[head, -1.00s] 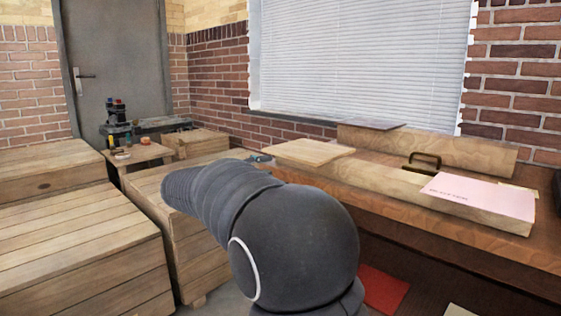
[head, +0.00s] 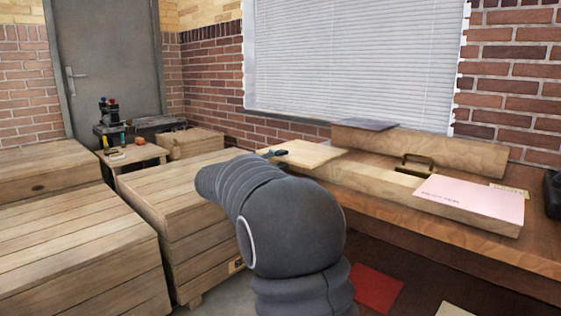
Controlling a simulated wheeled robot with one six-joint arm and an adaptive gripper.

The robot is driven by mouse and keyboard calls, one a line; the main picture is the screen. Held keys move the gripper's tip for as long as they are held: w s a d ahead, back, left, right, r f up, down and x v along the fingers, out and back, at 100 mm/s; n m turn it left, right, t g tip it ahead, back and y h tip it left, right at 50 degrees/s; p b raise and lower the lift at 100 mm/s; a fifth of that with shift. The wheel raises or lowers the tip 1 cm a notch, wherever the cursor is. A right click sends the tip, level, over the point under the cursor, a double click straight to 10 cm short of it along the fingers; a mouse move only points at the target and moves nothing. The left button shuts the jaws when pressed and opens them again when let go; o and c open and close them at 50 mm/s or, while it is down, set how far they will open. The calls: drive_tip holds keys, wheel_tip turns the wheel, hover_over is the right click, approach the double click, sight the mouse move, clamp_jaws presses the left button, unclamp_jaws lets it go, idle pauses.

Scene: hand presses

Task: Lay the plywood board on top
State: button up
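The plywood board (head: 312,155) is a pale, thin, flat panel. It lies at the left end of the long wooden block (head: 375,178) on the bench, with its left part partly covered by my gripper. My gripper (head: 276,153) shows only as a small dark tip with a teal spot at the board's left edge. The rest of it is hidden behind my dark grey arm, and its opening cannot be made out. Whether it touches the board is unclear. A pink sheet (head: 470,198) with print lies on the block's right end.
A brass-coloured handle (head: 415,164) stands on the block. Behind it, a taller wooden piece (head: 440,150) carries a dark flat plate (head: 366,125). Wooden crates (head: 75,250) fill the left. A red mat (head: 377,289) lies low by the bench (head: 420,245).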

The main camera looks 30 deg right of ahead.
drive_tip(key=shift+w+d, duration=0.1)
drive_tip(key=shift+d, duration=0.25)
clamp_jaws()
drive_tip(key=shift+r, duration=0.15)
wheel_tip(320, 180, up, 3)
drive_tip(key=shift+f+p, duration=0.1)
drive_tip(key=shift+p, duration=0.3)
drive_tip(key=shift+a, duration=0.1)
